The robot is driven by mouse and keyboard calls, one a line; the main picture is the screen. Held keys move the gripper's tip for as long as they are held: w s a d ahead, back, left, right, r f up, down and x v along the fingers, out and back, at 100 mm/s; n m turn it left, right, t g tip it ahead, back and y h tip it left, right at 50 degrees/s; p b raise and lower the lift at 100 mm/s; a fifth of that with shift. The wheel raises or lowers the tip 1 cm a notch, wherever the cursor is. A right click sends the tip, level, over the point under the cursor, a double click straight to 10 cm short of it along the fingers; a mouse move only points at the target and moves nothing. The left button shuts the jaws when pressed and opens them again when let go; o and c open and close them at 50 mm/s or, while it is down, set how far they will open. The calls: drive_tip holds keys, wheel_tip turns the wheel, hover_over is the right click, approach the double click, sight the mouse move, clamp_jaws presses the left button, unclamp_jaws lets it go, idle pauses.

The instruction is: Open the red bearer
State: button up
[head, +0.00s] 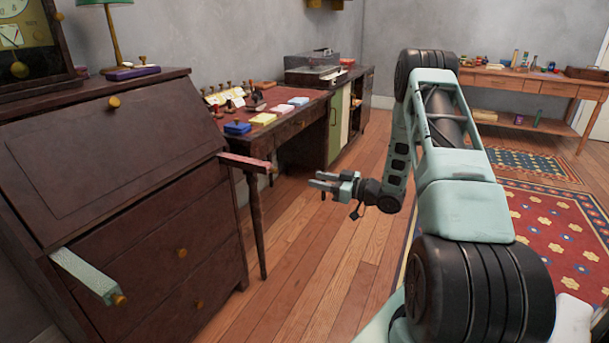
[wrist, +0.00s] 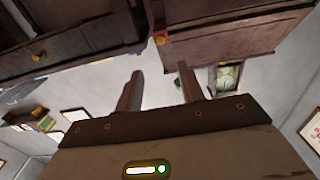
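The red bearer (head: 243,162) is a short red bar with a small knob on its end. It sticks out at the right upper side of the dark wooden bureau (head: 120,225) in the head view. In the wrist view a reddish-orange knob-like end (wrist: 160,38) shows beyond the fingers; I cannot be sure it is the bearer's. My gripper (head: 322,182) is right of the bearer's end, apart from it. Its two fingers are spread and empty, as the wrist view also shows (wrist: 160,88). The bureau's slanted front (head: 105,150) is closed.
A pale green bearer (head: 82,272) sticks out at the bureau's left. A desk (head: 290,118) with colored boxes and stamps stands behind the red bearer. A patterned rug (head: 560,235) lies at right. Wooden floor (head: 310,250) is clear below my gripper.

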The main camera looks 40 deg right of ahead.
drive_tip(key=v, duration=0.3)
drive_tip(key=shift+s+d, duration=0.1)
drive_tip(key=shift+s, duration=0.15)
idle(0.4)
